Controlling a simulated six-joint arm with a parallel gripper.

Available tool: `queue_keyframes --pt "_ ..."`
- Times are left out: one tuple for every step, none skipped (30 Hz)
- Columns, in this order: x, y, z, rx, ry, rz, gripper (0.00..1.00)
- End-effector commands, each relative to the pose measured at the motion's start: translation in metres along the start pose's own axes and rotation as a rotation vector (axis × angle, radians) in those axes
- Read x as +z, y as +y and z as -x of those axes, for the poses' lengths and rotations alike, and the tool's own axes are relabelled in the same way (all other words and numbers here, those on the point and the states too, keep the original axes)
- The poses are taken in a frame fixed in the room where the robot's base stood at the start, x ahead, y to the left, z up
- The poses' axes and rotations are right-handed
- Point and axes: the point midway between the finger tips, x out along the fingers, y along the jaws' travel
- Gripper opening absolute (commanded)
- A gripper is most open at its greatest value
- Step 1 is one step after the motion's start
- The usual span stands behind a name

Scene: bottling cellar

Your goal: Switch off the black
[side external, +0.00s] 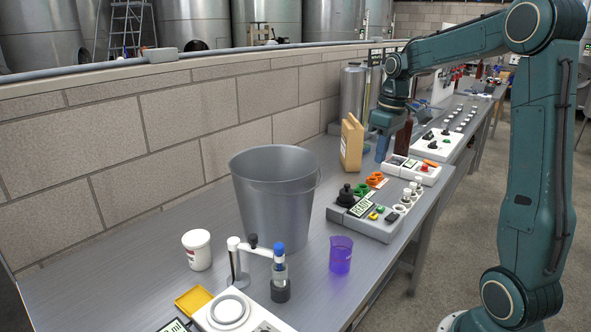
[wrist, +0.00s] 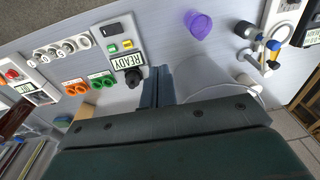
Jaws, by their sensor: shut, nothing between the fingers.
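Several black controls are in view. A black knob (wrist: 133,77) stands at the corner of a grey panel, beside a green READY display (wrist: 127,61); in the side view the knob (side external: 346,195) is at the panel's left end. A flat black part (wrist: 110,30) lies on the same panel, beyond a green and a yellow button. My gripper (wrist: 157,72) is shut and empty, its fingers pointing down just beside the black knob in the wrist view. In the side view my gripper (side external: 381,155) hangs behind the panel, above the bench. I cannot tell its height exactly.
Green knobs (wrist: 102,81) and orange knobs (wrist: 75,87) sit beside the display. A grey bucket (side external: 274,195), a purple beaker (side external: 341,255) and a tan container (side external: 352,142) stand around the panel. A smaller white box (side external: 427,176) is close to my gripper.

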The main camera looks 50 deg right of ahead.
Motion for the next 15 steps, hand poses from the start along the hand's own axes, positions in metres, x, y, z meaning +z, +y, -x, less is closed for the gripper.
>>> queue_keyframes --pt "0.000 0.013 -0.006 -0.010 -0.012 -0.005 0.00" --pt "0.000 0.019 -0.009 -0.015 -0.017 -0.006 0.00" --pt "0.000 0.028 -0.012 -0.022 -0.024 -0.005 0.00" --pt "0.000 0.035 -0.016 -0.028 -0.029 -0.006 0.00" --pt "0.001 0.042 -0.018 -0.033 -0.034 -0.007 0.00" --pt "0.002 0.051 -0.023 -0.040 -0.040 -0.007 0.00" --pt "0.003 0.057 -0.026 -0.046 -0.046 -0.008 0.00" --pt "0.003 0.064 -0.029 -0.052 -0.050 -0.008 0.00" --pt "0.005 0.072 -0.034 -0.060 -0.056 -0.008 0.00" --pt "0.006 0.079 -0.037 -0.066 -0.059 -0.007 0.00" --pt "0.007 0.085 -0.040 -0.071 -0.063 -0.008 0.00" --pt "0.009 0.092 -0.044 -0.078 -0.067 -0.008 0.00" --pt "0.011 0.097 -0.047 -0.083 -0.070 -0.008 0.00" --pt "0.012 0.102 -0.050 -0.088 -0.073 -0.008 0.00" --pt "0.014 0.108 -0.053 -0.093 -0.076 -0.008 0.00"
